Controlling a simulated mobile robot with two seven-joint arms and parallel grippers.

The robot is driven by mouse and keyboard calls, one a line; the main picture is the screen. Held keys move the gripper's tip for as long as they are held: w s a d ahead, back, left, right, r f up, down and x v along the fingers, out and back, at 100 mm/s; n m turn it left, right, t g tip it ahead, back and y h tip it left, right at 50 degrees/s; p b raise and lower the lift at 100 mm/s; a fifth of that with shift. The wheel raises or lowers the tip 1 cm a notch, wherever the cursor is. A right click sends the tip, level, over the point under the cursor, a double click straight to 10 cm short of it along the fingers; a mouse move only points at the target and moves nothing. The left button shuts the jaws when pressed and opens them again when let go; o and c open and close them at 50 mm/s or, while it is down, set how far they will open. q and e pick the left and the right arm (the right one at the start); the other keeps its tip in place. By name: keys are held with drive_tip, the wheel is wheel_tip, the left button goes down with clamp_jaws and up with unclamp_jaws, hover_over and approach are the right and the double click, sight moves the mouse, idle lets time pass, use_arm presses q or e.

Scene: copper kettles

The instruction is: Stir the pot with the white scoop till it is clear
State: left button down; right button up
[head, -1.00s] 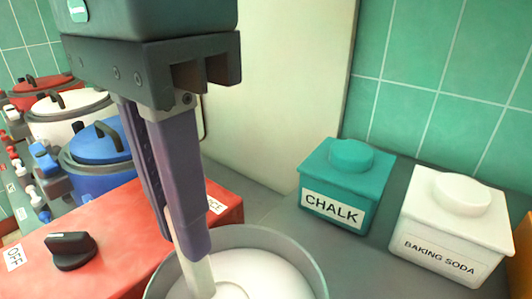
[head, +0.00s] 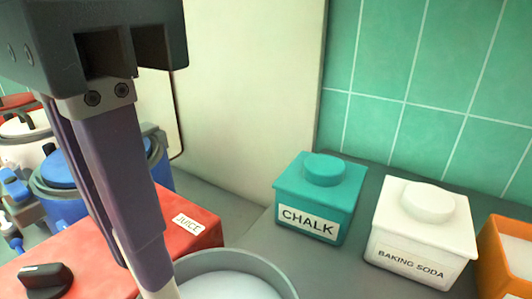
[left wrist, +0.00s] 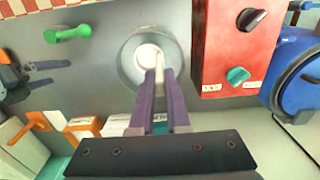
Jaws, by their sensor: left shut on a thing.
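My left gripper (head: 150,280) points down with its two purple fingers close together, shut on the white scoop (head: 166,293). The left wrist view shows the same gripper (left wrist: 159,82) above the pot (left wrist: 128,68); the scoop's handle (left wrist: 160,62) runs from the fingertips into the pot. In the head view the grey pot (head: 275,268) is cut off by the bottom edge. Its visible contents look pale and whitish, and the scoop's lower end is out of frame. My right gripper is not seen for certain.
A red box (head: 200,240) labelled JUICE with a dark knob (head: 45,278) stands left of the pot. A chalk tin (head: 318,195), a baking soda tin (head: 420,225) and an orange tin (head: 500,262) stand right. A green utensil (left wrist: 68,33) lies on the counter.

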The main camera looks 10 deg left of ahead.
use_arm(q)
drive_tip(key=shift+r+p, duration=2.35)
drive_tip(key=shift+r, duration=2.1)
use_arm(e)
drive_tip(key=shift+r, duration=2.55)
